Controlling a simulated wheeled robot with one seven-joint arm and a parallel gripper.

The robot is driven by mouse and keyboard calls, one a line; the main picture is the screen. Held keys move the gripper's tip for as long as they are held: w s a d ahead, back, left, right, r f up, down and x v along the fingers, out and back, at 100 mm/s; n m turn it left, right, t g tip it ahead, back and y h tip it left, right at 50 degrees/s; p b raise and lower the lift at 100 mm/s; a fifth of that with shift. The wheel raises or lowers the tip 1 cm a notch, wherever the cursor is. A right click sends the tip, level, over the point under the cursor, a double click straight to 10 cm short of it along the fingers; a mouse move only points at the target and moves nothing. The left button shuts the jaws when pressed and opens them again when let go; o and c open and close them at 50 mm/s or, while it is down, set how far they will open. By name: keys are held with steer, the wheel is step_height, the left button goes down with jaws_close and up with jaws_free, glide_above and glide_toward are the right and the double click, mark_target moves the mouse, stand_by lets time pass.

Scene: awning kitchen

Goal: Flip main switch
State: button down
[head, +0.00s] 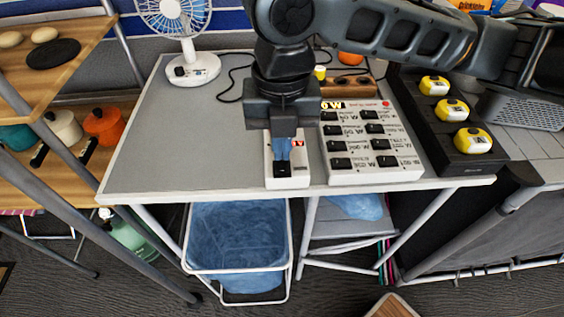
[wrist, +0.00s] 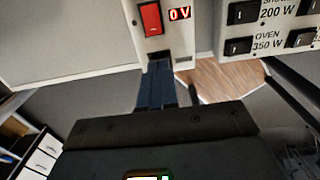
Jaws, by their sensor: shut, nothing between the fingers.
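The main switch is a red rocker (wrist: 150,18) on a narrow white box, seen in the wrist view beside a small red display (wrist: 180,13) reading "0 V". In the head view the white box (head: 300,178) stands near the table's front edge, and my gripper hides its red rocker. My gripper (head: 283,160) points down over the box with its fingers shut and empty. In the wrist view the fingertips (wrist: 157,64) are at the box's near end, a little apart from the rocker. I cannot tell whether they touch the box.
A larger white panel (head: 372,173) with several black switches stands just right of the box. A black box with yellow knobs (head: 434,86) is further right. A white fan (head: 193,68) stands at the back left. The table's left side (head: 170,140) is clear.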

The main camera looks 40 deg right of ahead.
steer(key=shift+f+b, duration=0.7)
steer(key=shift+f, duration=0.15)
stand_by(0.4)
steer(key=shift+r+p, duration=2.9)
steer(key=shift+r, duration=0.65)
